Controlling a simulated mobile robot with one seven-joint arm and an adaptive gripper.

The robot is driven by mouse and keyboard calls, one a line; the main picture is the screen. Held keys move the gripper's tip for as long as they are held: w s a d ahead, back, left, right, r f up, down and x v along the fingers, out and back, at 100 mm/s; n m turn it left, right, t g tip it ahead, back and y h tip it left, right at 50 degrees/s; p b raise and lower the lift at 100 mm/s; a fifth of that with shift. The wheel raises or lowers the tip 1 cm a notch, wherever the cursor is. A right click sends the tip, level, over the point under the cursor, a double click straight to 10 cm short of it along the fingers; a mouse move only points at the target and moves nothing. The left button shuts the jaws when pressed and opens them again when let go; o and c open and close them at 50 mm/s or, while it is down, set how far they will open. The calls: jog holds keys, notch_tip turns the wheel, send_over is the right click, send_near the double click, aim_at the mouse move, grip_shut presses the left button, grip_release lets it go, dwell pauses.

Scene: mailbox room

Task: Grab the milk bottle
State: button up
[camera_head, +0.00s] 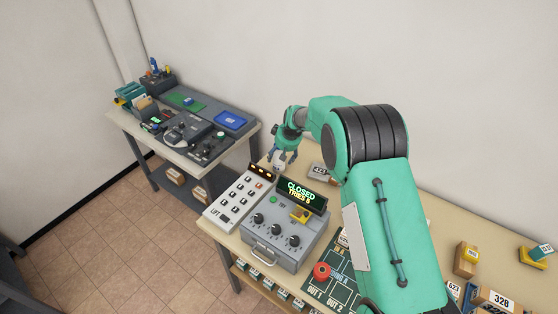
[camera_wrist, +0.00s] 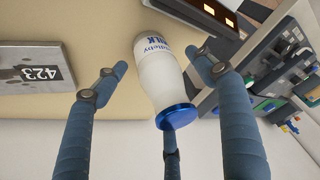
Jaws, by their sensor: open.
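The milk bottle (camera_wrist: 160,75) is white with a blue lid and blue lettering. In the wrist view it is between the spread fingers of my gripper (camera_wrist: 160,85), with its blue lid toward the lower finger. I see gaps between the bottle and the two side fingers; whether the lower finger touches the lid I cannot tell. In the head view my gripper (camera_head: 285,155) is over the back of the near table, and the bottle (camera_head: 278,159) is small and mostly hidden among the fingers.
A grey plate marked 423 (camera_wrist: 35,75) lies beside the bottle. In the head view a keypad panel (camera_head: 241,198) and a grey control box with a CLOSED display (camera_head: 283,238) stand close in front. A red button (camera_head: 321,270) is nearer. A second table (camera_head: 185,140) stands at the left.

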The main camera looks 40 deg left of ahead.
jog(key=shift+x, duration=1.55)
jog(key=shift+r, duration=0.1)
jog(key=c, duration=1.6)
